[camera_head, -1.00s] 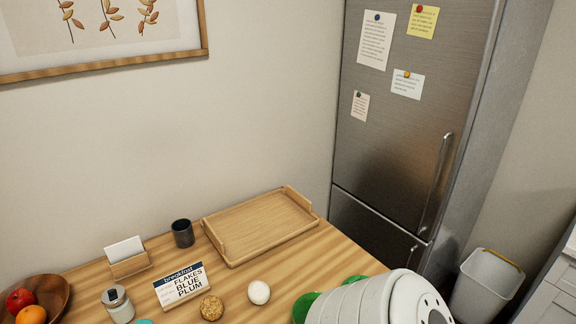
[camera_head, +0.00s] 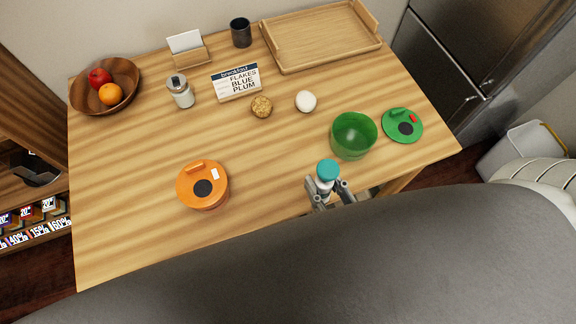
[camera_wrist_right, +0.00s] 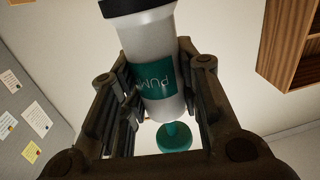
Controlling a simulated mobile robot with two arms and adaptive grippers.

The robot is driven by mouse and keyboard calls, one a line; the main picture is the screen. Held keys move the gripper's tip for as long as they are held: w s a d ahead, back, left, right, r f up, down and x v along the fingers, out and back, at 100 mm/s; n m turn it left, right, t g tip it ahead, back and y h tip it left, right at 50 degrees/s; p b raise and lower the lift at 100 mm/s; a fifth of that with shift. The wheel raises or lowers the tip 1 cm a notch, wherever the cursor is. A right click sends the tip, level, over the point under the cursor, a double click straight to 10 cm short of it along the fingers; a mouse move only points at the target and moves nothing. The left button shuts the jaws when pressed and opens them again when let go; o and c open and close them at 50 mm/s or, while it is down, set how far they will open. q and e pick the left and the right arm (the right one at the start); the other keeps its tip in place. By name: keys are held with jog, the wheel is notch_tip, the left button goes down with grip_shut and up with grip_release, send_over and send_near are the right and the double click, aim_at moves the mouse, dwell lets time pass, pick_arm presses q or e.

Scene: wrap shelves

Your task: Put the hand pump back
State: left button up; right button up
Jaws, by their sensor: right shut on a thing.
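The hand pump has a white body, a teal label reading PUMP, a dark end and a teal knob. In the head view the hand pump (camera_head: 327,170) shows mostly its teal top, near the table's front edge. My right gripper (camera_head: 331,196) is shut around its body. In the right wrist view the pump (camera_wrist_right: 146,52) sits between the fingers, dark end at the picture's top, teal knob (camera_wrist_right: 174,139) at the bottom. Whether it touches the table I cannot tell. My left gripper is not in view.
A green open container (camera_head: 353,136) stands close right of the pump, its green lid (camera_head: 402,126) beside it. An orange lidded container (camera_head: 202,185) stands left. A breakfast sign (camera_head: 236,82), shaker (camera_head: 181,91), fruit bowl (camera_head: 128,73) and wooden tray (camera_head: 320,35) stand farther back. The middle left is clear.

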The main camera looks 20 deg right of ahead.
jog(key=w+a+f+b, duration=0.1)
jog(key=w+f+b, duration=0.3)
jog(key=b, duration=0.1)
jog(key=w+a+f+b, duration=0.1)
jog(key=w+f+b, duration=0.4)
jog(key=w+a+f+b, duration=0.1)
jog(key=w+f+b, duration=0.3)
jog(key=b, duration=0.1)
jog(key=shift+w+a+f, duration=0.15)
jog(key=shift+a, duration=0.15)
